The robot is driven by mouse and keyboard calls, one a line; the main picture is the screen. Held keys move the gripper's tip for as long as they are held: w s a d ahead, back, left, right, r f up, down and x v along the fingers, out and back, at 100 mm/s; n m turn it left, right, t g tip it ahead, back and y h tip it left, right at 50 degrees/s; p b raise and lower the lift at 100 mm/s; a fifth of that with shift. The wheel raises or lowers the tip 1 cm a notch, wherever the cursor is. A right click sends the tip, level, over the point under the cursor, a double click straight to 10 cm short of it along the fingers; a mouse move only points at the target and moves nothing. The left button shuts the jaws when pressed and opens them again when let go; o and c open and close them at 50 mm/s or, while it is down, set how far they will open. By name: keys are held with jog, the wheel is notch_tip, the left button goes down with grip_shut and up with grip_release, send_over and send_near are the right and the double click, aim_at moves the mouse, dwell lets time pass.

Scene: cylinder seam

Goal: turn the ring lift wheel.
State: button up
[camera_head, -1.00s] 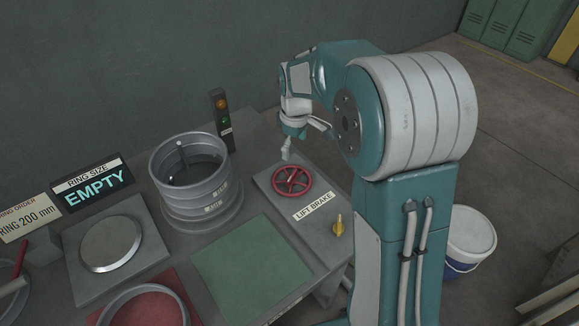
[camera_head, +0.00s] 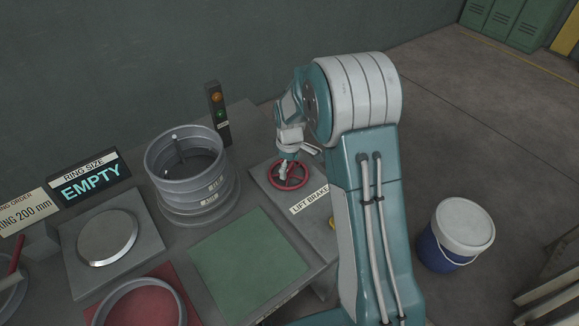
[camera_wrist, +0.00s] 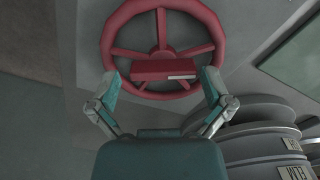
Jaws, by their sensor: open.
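The ring lift wheel is a red spoked handwheel (camera_head: 289,184) on a grey panel beside the "LIFT BRAKE" label. In the wrist view the red wheel (camera_wrist: 120,42) fills the upper middle, with a raised red bar (camera_wrist: 165,69) across its near part. My gripper (camera_wrist: 160,84) is open, its two fingers spread on either side of that bar, over the near rim. I cannot tell whether the fingers touch the wheel. In the head view my gripper (camera_head: 284,172) is at the wheel and hides part of it.
A stacked metal cylinder (camera_head: 187,168) stands left of the wheel, and a signal post (camera_head: 218,115) behind. A yellow knob (camera_head: 306,223) is partly hidden by my arm. A green mat (camera_head: 248,262) lies in front. A white-lidded bucket (camera_head: 457,236) stands on the floor at right.

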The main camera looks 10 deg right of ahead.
jog(key=shift+a+f, duration=0.2)
jog(key=shift+a, duration=0.05)
jog(key=c, duration=0.9)
jog(key=shift+o, duration=0.2)
jog(key=shift+d+m, duration=0.1)
jog(key=shift+m, duration=0.3)
jog(key=m, duration=0.5)
jog(key=shift+s+f+m, duration=0.1)
jog(key=shift+m, duration=0.2)
jog(key=m, duration=0.5)
jog(key=shift+s+m, duration=0.1)
jog(key=shift+m, duration=0.6)
